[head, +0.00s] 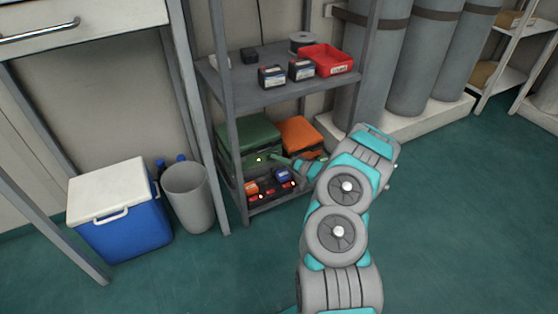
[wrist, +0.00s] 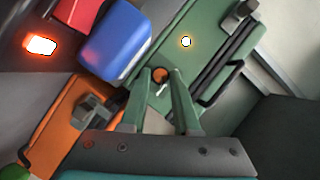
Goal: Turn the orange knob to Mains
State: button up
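The orange knob (wrist: 160,75) shows small and round in the wrist view, with a white pointer-like mark (wrist: 162,90) beside it. It appears to be on the face of a green case (wrist: 205,55). My gripper (wrist: 161,70) points at it, with one green fingertip on each side of the knob. I cannot tell whether the fingers touch it. In the head view the green case (head: 247,138) sits on the lower shelf, and my gripper (head: 293,163) reaches to its front. The knob is too small to make out there, and I cannot read any Mains label.
An orange case (head: 300,134) stands right of the green one. Below is a dark panel or crate (head: 270,190) with red and blue parts. The upper shelf (head: 265,96) is above. A bin (head: 187,195) and cooler (head: 120,215) stand left; the right floor is clear.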

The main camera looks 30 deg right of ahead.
grip_shut()
jog(key=shift+r+p, duration=0.1)
jog(key=shift+p, duration=0.3)
jog(key=shift+a+r+n+g+h+p, duration=0.15)
jog(key=shift+a+n+h+p, duration=0.1)
jog(key=shift+n+h+p, duration=1.45)
jog(key=shift+a+f+n+g+h+p, duration=0.1)
jog(key=shift+a+n+h+p, duration=0.2)
jog(key=shift+n+h+p, duration=1.35)
jog(key=shift+a+r+n+g+h+p, duration=0.2)
jog(key=shift+n+h+p, duration=0.75)
jog(key=shift+n, duration=1.5)
jog(key=shift+f+h, duration=0.1)
jog(key=shift+h, duration=0.3)
